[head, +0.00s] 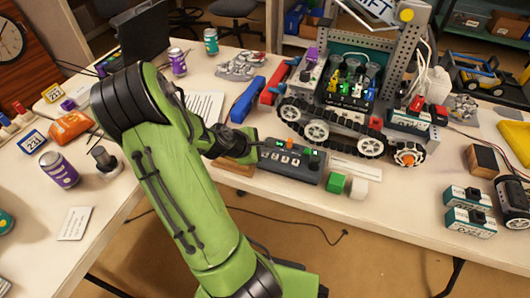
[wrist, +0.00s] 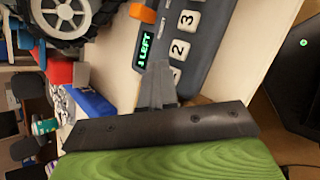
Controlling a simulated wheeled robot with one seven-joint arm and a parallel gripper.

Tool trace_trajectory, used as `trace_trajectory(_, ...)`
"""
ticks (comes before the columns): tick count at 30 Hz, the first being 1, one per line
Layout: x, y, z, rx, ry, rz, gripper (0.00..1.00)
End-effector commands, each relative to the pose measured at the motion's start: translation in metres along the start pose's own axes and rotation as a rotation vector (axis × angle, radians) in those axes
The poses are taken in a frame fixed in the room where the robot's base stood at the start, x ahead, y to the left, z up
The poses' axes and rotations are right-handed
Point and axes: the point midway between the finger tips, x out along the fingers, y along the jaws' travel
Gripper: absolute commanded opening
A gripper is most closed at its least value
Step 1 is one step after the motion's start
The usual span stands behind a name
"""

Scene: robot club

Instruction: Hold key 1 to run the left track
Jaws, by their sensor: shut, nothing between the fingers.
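The grey control box (head: 300,171) lies on the table in front of the tracked robot (head: 318,107). In the wrist view, its lit green display (wrist: 146,44) reads "1 LEFT". Keys 3 (wrist: 188,19) and 2 (wrist: 180,48) are in plain sight. The key beside 2, where key 1 would be, is mostly hidden behind my fingertips. My gripper (wrist: 158,68) is shut and empty, its tips over that end of the box. In the head view my gripper (head: 254,149) reaches the box's left end. Touch on the key cannot be told for certain.
A green cube (head: 335,183) and a white cube (head: 358,188) sit right of the box. A blue bar (head: 247,100) and a red bar (head: 274,84) lie behind my gripper. Small boxed cameras (head: 468,222) stand at the right. The table's front edge is close.

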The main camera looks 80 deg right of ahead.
Motion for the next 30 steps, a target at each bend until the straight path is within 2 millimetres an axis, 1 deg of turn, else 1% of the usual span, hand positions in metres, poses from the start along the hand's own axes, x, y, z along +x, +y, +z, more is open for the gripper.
trace_trajectory(7,-0.011,0.008,0.008,0.0,0.001,-0.001,0.0)
trace_trajectory(17,-0.011,0.008,0.008,0.0,0.0,0.0,0.0)
trace_trajectory(30,-0.042,0.031,0.03,0.001,0.0,0.0,0.0)
